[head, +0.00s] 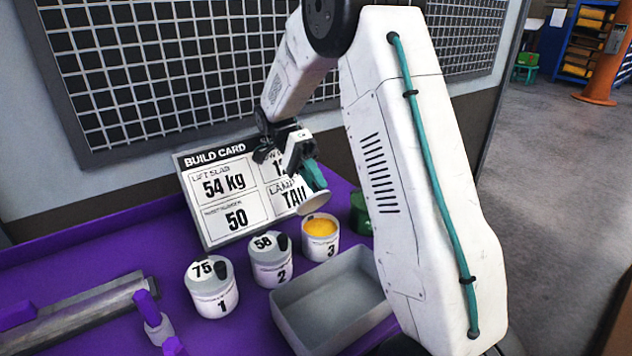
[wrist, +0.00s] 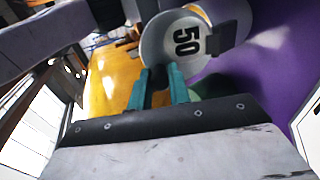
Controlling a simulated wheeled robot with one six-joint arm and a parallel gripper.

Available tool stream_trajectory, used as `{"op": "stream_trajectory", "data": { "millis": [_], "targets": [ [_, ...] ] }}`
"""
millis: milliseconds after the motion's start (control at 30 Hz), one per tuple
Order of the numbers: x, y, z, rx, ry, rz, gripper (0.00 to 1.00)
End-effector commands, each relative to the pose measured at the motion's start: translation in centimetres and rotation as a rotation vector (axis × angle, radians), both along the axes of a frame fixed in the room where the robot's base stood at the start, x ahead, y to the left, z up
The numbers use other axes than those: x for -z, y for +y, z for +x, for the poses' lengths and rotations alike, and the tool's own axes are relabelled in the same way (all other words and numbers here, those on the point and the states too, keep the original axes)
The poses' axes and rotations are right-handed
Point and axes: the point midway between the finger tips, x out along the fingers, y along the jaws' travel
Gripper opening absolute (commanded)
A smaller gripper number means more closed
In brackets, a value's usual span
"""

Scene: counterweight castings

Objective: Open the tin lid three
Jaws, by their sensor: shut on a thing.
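Tin three (head: 321,246) stands uncovered at the right end of the row, with yellow-orange contents showing at its mouth. In the wrist view the lid (wrist: 168,45) is marked 50. My gripper (head: 313,180) has teal fingers shut on the lid's dark knob, which the fingers mostly hide. The fingers also show in the wrist view (wrist: 160,82).
Tin one (head: 212,292), lid marked 75, and tin two (head: 270,265), lid marked 58, stand closed to the left. A grey empty tray (head: 283,318) lies in front. The build card (head: 222,215) stands behind, and a green object (head: 360,215) sits right of tin three.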

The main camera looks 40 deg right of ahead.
Motion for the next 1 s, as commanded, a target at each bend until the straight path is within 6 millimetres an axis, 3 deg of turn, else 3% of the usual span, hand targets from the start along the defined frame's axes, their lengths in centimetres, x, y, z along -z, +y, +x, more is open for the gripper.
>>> {"op": "stream_trajectory", "data": {
  "millis": [167,200,267,633,833,1000],
  "targets": [
    [0.0,0.0,0.0,0.000,-0.002,0.001,0.00],
    [0.0,0.0,0.0,0.001,-0.002,0.002,0.24],
    [0.0,0.0,0.0,0.001,-0.002,0.002,0.41],
    [-0.5,-0.1,0.0,0.003,-0.003,0.001,0.41],
    [-3.7,0.0,0.0,0.001,-0.009,0.000,0.41],
    [-4.0,0.8,-4.4,0.001,-0.002,0.002,0.41]
  ]
}}
